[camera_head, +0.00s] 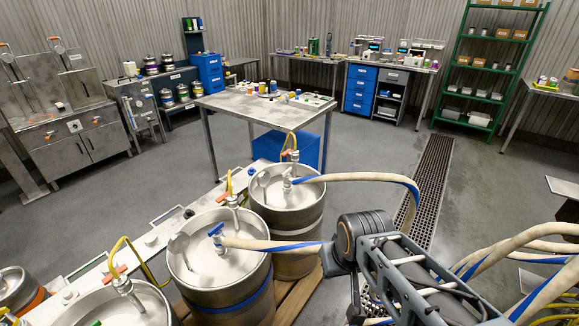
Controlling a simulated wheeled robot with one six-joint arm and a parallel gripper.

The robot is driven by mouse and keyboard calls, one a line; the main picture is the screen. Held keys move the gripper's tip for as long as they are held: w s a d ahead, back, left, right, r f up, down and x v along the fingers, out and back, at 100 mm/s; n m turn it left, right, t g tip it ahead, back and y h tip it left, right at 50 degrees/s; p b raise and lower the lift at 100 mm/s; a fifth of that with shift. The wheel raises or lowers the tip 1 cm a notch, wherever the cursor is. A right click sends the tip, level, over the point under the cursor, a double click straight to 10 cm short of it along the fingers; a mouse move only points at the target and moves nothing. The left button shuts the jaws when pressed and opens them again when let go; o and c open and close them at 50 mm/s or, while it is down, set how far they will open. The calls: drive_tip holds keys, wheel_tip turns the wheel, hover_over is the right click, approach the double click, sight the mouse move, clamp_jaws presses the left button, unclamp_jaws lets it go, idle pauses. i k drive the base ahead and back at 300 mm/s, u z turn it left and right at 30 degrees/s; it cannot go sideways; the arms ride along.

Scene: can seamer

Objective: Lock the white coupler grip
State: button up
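Several steel kegs stand in the foreground with couplers on top. The front middle keg (190,262) bears a coupler with a blue grip (216,229) and a pale hose. The keg behind it (262,205) bears a metal coupler (287,181) with a pale upper part and another pale hose. Orange-red grips (230,182) show on other couplers. I cannot tell for sure which grip is the white one, or whether it is locked. My dark arm reaches in from the lower right, above the hoses. No gripper fingers can be made out.
A steel table (215,103) with small items stands behind the kegs, with a blue box (272,151) beneath. Pale hoses with blue stripes (525,240) loop at the right. A floor grate (430,180) runs through open floor. A green shelf (490,60) stands at the back.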

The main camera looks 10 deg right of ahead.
sight(287, 172)
drive_tip(key=z, duration=0.75)
drive_tip(key=k, duration=0.95)
drive_tip(key=z, duration=0.9)
drive_tip(key=i, duration=2)
drive_tip(key=u, duration=1.35)
drive_tip(key=i, duration=1)
drive_tip(key=u, duration=1.5)
drive_tip(key=i, duration=0.35)
drive_tip(key=u, duration=0.3)
